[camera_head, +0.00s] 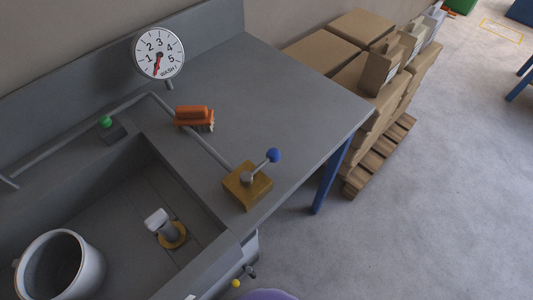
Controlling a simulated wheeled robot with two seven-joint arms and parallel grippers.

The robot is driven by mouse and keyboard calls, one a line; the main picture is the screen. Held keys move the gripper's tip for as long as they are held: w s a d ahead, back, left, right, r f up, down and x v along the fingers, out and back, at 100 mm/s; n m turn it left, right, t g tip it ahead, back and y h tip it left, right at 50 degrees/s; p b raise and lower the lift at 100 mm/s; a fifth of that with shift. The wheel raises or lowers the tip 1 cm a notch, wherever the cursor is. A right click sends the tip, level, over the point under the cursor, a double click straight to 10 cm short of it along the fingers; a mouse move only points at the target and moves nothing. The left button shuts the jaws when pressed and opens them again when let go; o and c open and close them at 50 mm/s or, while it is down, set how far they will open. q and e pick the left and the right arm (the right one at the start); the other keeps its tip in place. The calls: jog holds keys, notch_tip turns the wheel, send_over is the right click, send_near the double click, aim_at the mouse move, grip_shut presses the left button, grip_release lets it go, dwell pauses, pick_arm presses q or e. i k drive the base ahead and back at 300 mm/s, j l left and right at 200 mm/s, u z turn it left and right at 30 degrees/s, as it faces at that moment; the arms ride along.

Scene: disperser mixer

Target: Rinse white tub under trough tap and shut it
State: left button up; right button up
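The white tub (91,268) stands upright in the grey trough at the lower left, with its open mouth up; its lower part is cut off by the frame. A brass block (238,190) with a lever ending in a blue ball (273,155) sits on the trough's right rim, joined to a grey pipe (205,147). A white fitting (157,220) on a yellow ring (174,236) stands on the trough floor. I cannot make out running water. Neither gripper is in view.
A dial (158,53) marked 1 to 5 has its red needle pointing down. An orange brush (194,117) lies on the counter (290,100). A green knob (105,121) sits on the back ledge. Cardboard boxes (322,52) are stacked on a pallet at right. Open floor lies right.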

aim_at(272, 155)
jog(key=u, duration=1.85)
jog(key=k+l, duration=0.2)
jog(key=k, duration=0.2)
jog(key=k+l, duration=0.2)
jog(key=k, duration=0.15)
jog(key=k+l+u, duration=0.1)
jog(key=k, duration=0.3)
jog(key=i+l, duration=0.1)
jog(key=i, duration=0.4)
